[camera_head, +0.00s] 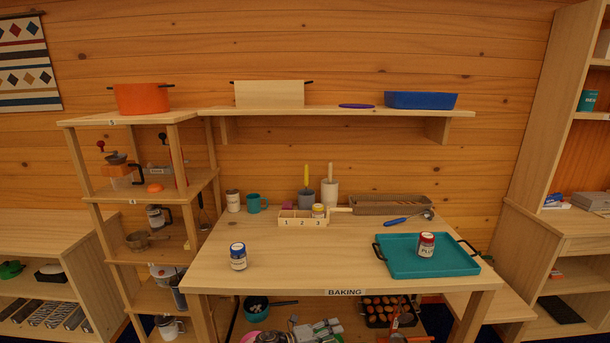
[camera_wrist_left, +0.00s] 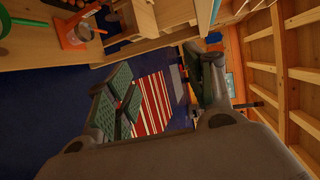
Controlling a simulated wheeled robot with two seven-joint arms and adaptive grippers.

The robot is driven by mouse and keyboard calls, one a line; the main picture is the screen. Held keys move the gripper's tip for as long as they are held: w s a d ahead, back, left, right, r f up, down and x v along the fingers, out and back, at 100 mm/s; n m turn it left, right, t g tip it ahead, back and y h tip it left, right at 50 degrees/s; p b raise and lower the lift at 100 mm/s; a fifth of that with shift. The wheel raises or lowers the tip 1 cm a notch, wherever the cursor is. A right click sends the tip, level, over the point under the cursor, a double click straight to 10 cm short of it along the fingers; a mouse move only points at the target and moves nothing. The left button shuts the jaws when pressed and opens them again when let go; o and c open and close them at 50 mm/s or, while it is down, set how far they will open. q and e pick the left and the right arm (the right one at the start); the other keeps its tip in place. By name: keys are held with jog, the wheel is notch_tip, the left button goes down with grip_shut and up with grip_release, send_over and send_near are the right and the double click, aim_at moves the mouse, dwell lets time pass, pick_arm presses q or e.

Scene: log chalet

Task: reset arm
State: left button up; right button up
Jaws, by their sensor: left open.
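My left gripper (camera_wrist_left: 165,95) shows in the left wrist view, with a finger on each side of the picture. The fingers are apart and nothing is between them. Behind the gap I see a blue floor and a red and white striped rug (camera_wrist_left: 152,102). Neither of my grippers shows in the head view, and my right gripper is in no frame.
The baking table (camera_head: 300,262) carries a blue-lidded jar (camera_head: 238,257), a teal tray (camera_head: 400,268) with a red-lidded jar (camera_head: 426,245), and a numbered wooden box (camera_head: 288,216). Shelf units stand left and right. The table's front middle is clear.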

pick_arm(q)
jog(key=s+a+f+n+t+y+p, duration=0.1)
jog(key=s+a+f+n+y+p, duration=0.3)
jog(key=s+a+f+n, duration=0.7)
jog(key=s+a+f+n+t+y+p, duration=0.2)
jog(key=s+a+f+n+y, duration=0.4)
jog(key=s+a+f+n, duration=0.6)
jog(key=s+a+f+n+g+y+p, duration=0.1)
jog(key=s+a+f+n+g, duration=0.1)
jog(key=s, duration=0.9)
jog(key=s+a+f+n+g+y+p, duration=0.1)
jog(key=s+a+f, duration=0.4)
jog(key=s, duration=0.7)
jog(key=s+a+f+n+g+y+p, duration=0.1)
jog(key=s+a+g, duration=0.4)
jog(key=s, duration=0.7)
notch_tip(320, 180, down, 2)
jog(key=n+y, duration=0.1)
jog(key=n, duration=0.1)
jog(key=shift+s+f+n, duration=0.15)
jog(key=shift+s+n, duration=0.1)
jog(key=shift+n, duration=0.15)
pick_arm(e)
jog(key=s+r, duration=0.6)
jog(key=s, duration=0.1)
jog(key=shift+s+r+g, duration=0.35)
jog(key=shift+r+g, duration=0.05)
